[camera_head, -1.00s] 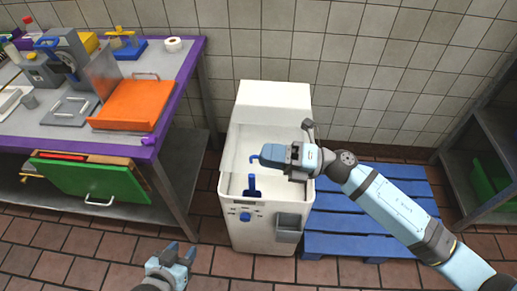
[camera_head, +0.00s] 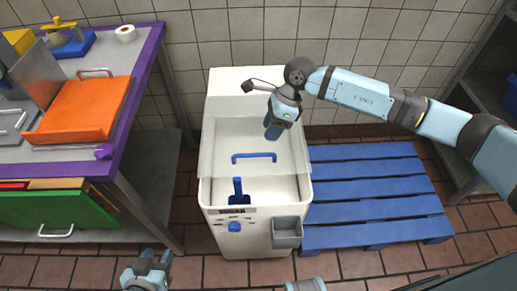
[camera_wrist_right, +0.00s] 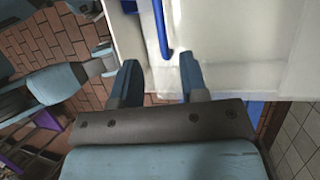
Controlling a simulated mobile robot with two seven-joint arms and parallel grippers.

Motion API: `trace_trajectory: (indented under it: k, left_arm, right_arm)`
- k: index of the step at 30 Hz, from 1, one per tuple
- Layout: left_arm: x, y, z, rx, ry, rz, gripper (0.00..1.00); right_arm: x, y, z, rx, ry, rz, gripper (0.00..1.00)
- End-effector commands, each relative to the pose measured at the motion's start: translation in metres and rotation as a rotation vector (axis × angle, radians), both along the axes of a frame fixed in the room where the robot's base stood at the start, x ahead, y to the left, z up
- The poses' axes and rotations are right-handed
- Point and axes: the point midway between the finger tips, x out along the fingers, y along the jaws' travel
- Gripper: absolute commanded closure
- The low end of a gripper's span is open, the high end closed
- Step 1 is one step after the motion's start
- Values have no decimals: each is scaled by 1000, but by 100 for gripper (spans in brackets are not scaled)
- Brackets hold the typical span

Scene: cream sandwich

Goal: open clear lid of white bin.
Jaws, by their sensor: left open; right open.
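The white bin (camera_head: 255,230) stands on the floor against the wall, with a "SUGAR" label on its front. Its clear lid (camera_head: 225,135) lies across the top and carries a blue bar handle (camera_head: 254,156), which also shows in the right wrist view (camera_wrist_right: 159,30). A blue scoop (camera_head: 238,192) is at the bin's front opening. My right gripper (camera_head: 272,130) is open and empty above the lid, behind the handle in the head view. In the right wrist view its fingers (camera_wrist_right: 158,65) are apart near the handle's end. My left gripper (camera_head: 148,262) is open and empty at the lower left.
A blue pallet (camera_head: 370,185) lies right of the bin. A purple-edged table (camera_head: 140,85) with an orange board (camera_head: 85,108) stands left. A grey holder (camera_head: 286,232) hangs on the bin's front. A dark shelf (camera_head: 495,90) stands at far right.

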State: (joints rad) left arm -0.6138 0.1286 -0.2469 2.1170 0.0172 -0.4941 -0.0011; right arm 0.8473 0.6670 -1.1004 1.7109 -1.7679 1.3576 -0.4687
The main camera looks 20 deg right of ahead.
Motion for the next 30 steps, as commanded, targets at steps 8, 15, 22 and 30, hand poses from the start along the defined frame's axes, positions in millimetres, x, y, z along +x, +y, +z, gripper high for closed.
trace_trajectory:
  k: [8,15,22,30]
  left_arm:
    - [1,0,-1,2,-6,-1,57]
    - [2,0,0,1,-12,-1,57]
    - [2,0,0,2,-12,-3,57]
    - [1,0,-2,3,-8,-3,57]
  right_arm:
    - [-7,24,-52,3,2,1,60]
    - [-9,34,-74,2,2,-1,60]
    - [-9,35,-77,2,1,-1,60]
    - [-9,35,-77,3,1,-1,97]
